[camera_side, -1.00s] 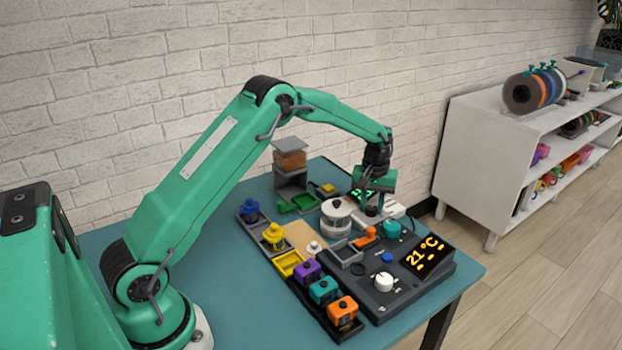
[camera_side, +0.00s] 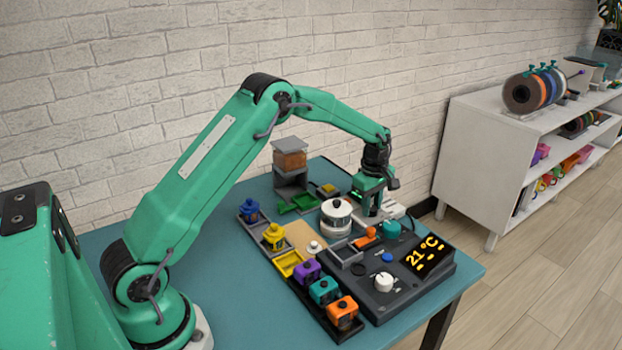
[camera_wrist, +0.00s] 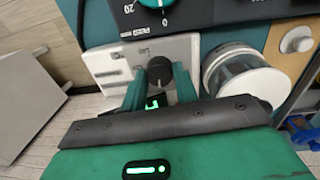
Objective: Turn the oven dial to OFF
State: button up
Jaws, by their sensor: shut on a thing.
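The oven dial (camera_wrist: 159,68) is a dark round knob on a white panel (camera_wrist: 107,62) in the wrist view. Small dark marks show on the panel beside it, too small to read. My gripper (camera_wrist: 161,84) has its two green fingers on either side of the dial, shut on it. A lit green display shows partly between the fingers. Its digits are mostly hidden. In the side view my gripper (camera_side: 372,210) is low over the white unit (camera_side: 395,211) behind the dark console, and the dial is mostly hidden there. I cannot tell where the dial points.
A white round pot (camera_side: 336,217) stands close left of my gripper. The dark console (camera_side: 408,289) with a teal knob (camera_side: 391,229) and a 21 °C display lies in front. Colored blocks (camera_side: 324,290) line the console's left. The table's left front is clear.

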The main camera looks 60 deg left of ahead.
jog(key=shift+n, duration=0.9)
jog(key=o, duration=0.7)
jog(key=shift+r, duration=0.1)
jog(key=shift+s+r, duration=0.15)
jog(key=shift+r, duration=3.65)
